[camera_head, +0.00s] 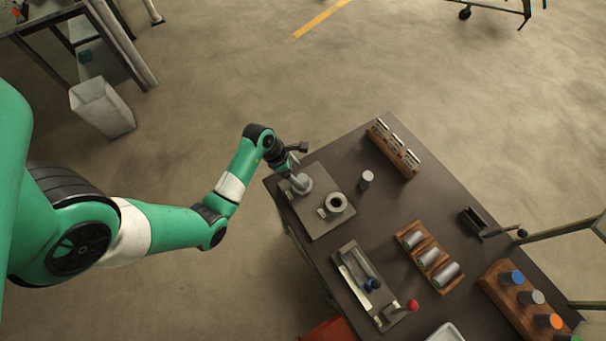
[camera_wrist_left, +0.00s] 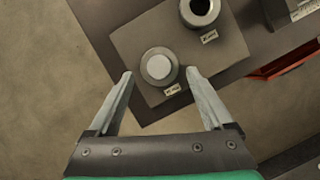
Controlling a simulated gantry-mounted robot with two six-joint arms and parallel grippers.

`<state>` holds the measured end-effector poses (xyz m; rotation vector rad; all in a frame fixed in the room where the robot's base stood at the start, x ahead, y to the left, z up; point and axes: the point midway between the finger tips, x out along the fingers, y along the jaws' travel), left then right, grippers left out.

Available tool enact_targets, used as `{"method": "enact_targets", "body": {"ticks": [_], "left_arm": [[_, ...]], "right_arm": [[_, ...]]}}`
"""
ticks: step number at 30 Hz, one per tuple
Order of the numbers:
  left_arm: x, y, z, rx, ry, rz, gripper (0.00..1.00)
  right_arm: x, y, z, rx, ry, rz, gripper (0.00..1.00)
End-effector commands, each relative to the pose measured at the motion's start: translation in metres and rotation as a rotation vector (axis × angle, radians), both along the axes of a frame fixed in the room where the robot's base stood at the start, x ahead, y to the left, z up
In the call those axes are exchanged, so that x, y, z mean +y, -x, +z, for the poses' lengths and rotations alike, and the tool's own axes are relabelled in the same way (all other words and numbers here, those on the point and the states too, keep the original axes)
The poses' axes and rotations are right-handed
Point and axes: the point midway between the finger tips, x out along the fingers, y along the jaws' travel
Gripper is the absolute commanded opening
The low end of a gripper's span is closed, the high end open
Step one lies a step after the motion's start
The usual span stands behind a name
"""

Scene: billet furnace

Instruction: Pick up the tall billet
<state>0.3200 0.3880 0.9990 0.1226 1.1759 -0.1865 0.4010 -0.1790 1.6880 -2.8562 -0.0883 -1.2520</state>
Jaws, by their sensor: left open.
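My left gripper (camera_head: 291,178) is open at the left corner of the table. In the left wrist view its two fingers (camera_wrist_left: 160,73) are spread, with a round holder (camera_wrist_left: 146,79) seen between and just beyond the tips. A pale round top (camera_wrist_left: 159,67), which looks like a billet end, fills that holder. The holder also shows in the head view (camera_head: 303,185), partly behind the gripper. A grey cylinder (camera_head: 366,180) stands upright on the table to the right. Several silver cylinders (camera_head: 430,256) lie in a wooden rack. I cannot tell for certain which piece is the tall billet.
A second, hollow holder (camera_head: 336,203) shares the grey plate (camera_head: 325,228). A lever fixture (camera_head: 362,284) with a red knob, a wooden block with labelled pieces (camera_head: 394,148), a dark clamp (camera_head: 481,222) and a peg rack (camera_head: 523,306) occupy the table (camera_head: 340,160).

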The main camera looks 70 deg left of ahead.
Motion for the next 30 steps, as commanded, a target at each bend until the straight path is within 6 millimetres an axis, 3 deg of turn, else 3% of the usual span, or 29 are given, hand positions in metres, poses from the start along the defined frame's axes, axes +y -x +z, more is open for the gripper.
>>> {"method": "enact_targets", "body": {"ticks": [2,8,16,25,30], "left_arm": [[-0.001,-0.004,-0.011,0.000,0.001,-0.001,0.84],[-0.001,-0.006,-0.016,-0.001,-0.001,-0.001,0.84],[-0.002,-0.016,-0.059,-0.001,0.000,-0.003,0.84],[-0.002,-0.019,-0.064,-0.002,-0.002,0.000,0.84],[-0.002,-0.019,-0.064,-0.002,-0.002,0.000,0.54]], "right_arm": [[0.000,0.000,-0.005,0.000,0.000,0.000,0.50],[0.000,0.000,-0.006,0.000,0.000,0.000,0.50],[0.000,0.000,-0.023,0.000,0.000,0.000,0.50],[0.000,0.000,-0.023,0.000,0.000,0.000,0.50],[0.000,0.000,-0.023,0.000,0.000,0.000,0.50]]}}
